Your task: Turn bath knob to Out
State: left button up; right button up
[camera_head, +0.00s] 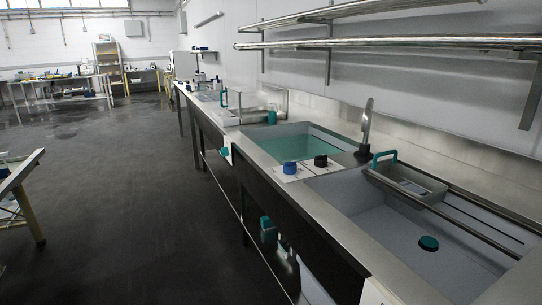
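Two knobs stand on a pale panel (305,172) between two sunk basins in the steel counter on the right. One is a blue knob (290,167), nearer the counter's front edge. The other is a black knob (321,161), to its right. Any labels on the panel are too small to read, so I cannot tell which is the bath knob or where it points. The farther basin (290,146) holds greenish liquid. Neither of my grippers is in view.
The nearer basin (372,218) has a teal plug (428,243) and a tray with a teal handle (384,158) over it. A tap (366,125) stands behind the knobs. Metal shelves (390,42) hang above. Open dark floor (130,190) lies left of the counter.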

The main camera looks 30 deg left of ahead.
aim_at(224, 151)
jog(key=i+j, duration=0.1)
jog(key=j, duration=0.55)
jog(key=i+j, duration=0.1)
jog(key=j, duration=0.55)
jog(key=i+j, duration=0.1)
jog(key=j, duration=0.55)
jog(key=i+j, duration=0.1)
jog(key=j, duration=0.6)
jog(key=i+j, duration=0.1)
jog(key=j, duration=0.55)
jog(key=i+j, duration=0.1)
jog(key=j, duration=0.55)
jog(key=i+j, duration=0.1)
jog(key=j, duration=0.55)
